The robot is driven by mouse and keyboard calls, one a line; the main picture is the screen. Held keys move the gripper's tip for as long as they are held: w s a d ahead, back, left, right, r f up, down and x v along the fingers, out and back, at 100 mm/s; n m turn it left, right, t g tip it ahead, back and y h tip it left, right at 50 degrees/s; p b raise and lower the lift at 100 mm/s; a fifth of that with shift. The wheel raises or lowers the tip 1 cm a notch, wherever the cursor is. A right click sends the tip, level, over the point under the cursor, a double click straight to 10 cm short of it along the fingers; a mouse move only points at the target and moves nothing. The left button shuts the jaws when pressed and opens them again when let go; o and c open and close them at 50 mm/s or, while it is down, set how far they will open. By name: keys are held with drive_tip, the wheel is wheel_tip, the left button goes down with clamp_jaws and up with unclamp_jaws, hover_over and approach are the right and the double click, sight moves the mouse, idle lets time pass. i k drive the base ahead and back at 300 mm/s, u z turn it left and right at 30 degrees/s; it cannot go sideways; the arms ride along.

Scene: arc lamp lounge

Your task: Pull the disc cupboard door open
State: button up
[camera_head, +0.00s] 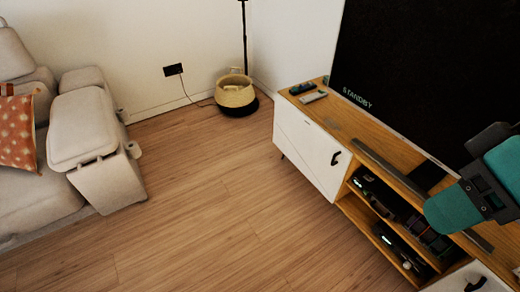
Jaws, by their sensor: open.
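The low wooden media cabinet (345,127) has a white door (307,152) at its left end, with a black handle (336,158) near its right edge. This door looks shut. A second white front (455,283) with a dark handle (476,285) is cut off at the bottom right. No readable label tells which one is the disc cupboard. My gripper (432,240) is at the right, in front of the open shelves, right of the left door's handle and apart from it. It looks dark against the dark shelves, and its fingers are hard to make out. I see nothing held.
A large television (430,75) stands on the cabinet, with a soundbar (385,170) before it and remotes (302,88) at the left end. Devices (375,190) fill the shelves. A basket (236,92), lamp pole (244,40) and sofa (85,125) stand away. The wooden floor (215,200) between is clear.

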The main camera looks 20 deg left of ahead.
sight(323, 160)
drive_tip(key=u, duration=0.9)
drive_tip(key=i, duration=1.25)
drive_tip(key=z, duration=0.6)
